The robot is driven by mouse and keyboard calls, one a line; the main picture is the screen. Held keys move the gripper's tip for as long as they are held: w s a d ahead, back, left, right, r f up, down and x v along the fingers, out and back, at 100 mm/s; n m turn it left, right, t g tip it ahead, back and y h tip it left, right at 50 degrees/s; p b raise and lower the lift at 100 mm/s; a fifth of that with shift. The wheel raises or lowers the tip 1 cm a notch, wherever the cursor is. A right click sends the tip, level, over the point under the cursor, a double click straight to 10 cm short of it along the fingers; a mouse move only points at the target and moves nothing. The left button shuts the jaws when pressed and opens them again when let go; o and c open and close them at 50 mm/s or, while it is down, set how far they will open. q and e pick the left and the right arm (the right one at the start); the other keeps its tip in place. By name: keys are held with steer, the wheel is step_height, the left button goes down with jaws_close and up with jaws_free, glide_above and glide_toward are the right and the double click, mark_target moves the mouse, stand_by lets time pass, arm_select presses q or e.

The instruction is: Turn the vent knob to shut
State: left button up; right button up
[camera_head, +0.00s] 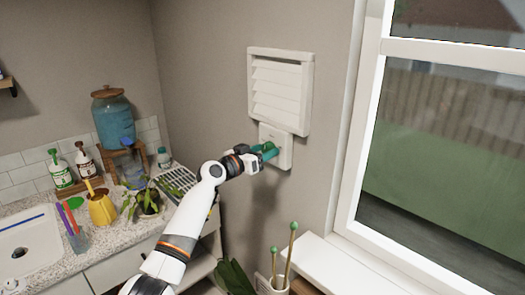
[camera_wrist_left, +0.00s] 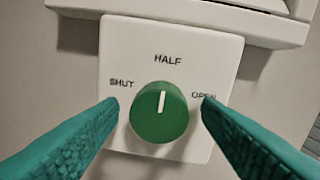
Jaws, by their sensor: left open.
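The vent knob (camera_wrist_left: 159,118) is round and green with a white pointer line. It sits on a white plate (camera_wrist_left: 203,50) marked SHUT at left, HALF at top and OPEN at right. The pointer stands nearly straight up, toward HALF. My left gripper (camera_wrist_left: 160,106) is open, with one teal finger on each side of the knob and a gap between each finger and the knob. In the head view my left gripper (camera_head: 267,151) is at the plate (camera_head: 285,156) and covers part of it. The white louvred vent (camera_head: 280,90) is above the plate.
A counter at left holds a water dispenser (camera_head: 114,118), bottles, a yellow watering can (camera_head: 101,208) and a potted plant (camera_head: 148,202). A window (camera_head: 450,150) is at right. Green-tipped stakes (camera_head: 290,255) stand in a pot below the vent.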

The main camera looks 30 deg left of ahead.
arm_select(q)
steer(key=c, duration=1)
